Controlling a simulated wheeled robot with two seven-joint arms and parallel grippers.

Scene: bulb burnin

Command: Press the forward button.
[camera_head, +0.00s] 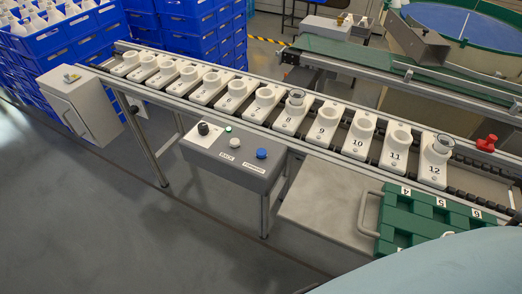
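The control box (238,166) stands in front of the conveyor, with a grey sloped top. A blue button (262,153) sits at its right end, above a small label that appears to read FORWARD. A white button (235,142) is to its left, above a label that looks like BACK. A black knob (203,128) is on a white plate at the left end, and a small green light (228,129) is near the back edge. Neither of my grippers is in view, and nothing covers the buttons.
A roller conveyor (250,122) carries a row of numbered white socket holders; some hold clear bulbs. A green tray (425,215) with a handle lies on a grey shelf at right. A red piece (487,143) sits at the conveyor's right end. Blue crates (205,45) are stacked behind.

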